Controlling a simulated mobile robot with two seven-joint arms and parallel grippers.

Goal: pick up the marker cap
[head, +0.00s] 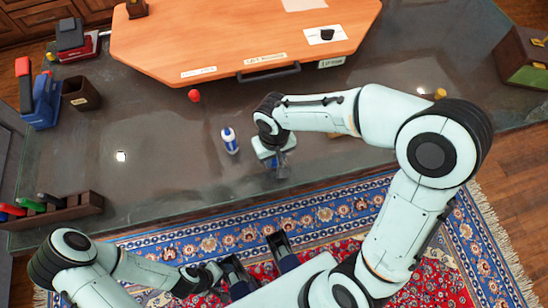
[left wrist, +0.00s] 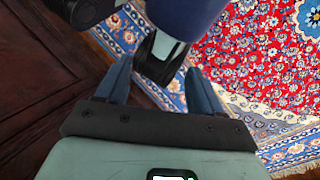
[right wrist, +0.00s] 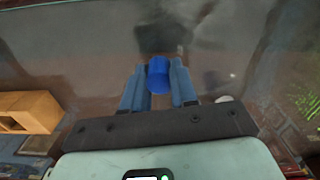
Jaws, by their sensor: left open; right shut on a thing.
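A small blue marker cap (right wrist: 158,76) shows between the fingers of my right gripper (right wrist: 158,68) in the right wrist view. The gripper is shut on it, with a finger on each side. In the head view my right gripper (head: 279,165) points down over the dark glossy desk (head: 180,170) near its front edge, and the cap cannot be made out there. My left gripper (left wrist: 158,70) is open and empty in the left wrist view, over the patterned rug and beside dark parts of my own body. In the head view it is low, in front of the desk.
A blue-and-white bottle (head: 230,141) stands left of my right gripper. A red ball-like thing (head: 194,95) lies by the orange board (head: 230,35) with its dark handle. A pen rack (head: 60,210) and dark cup (head: 81,94) are at left. The front-middle desktop is mostly clear.

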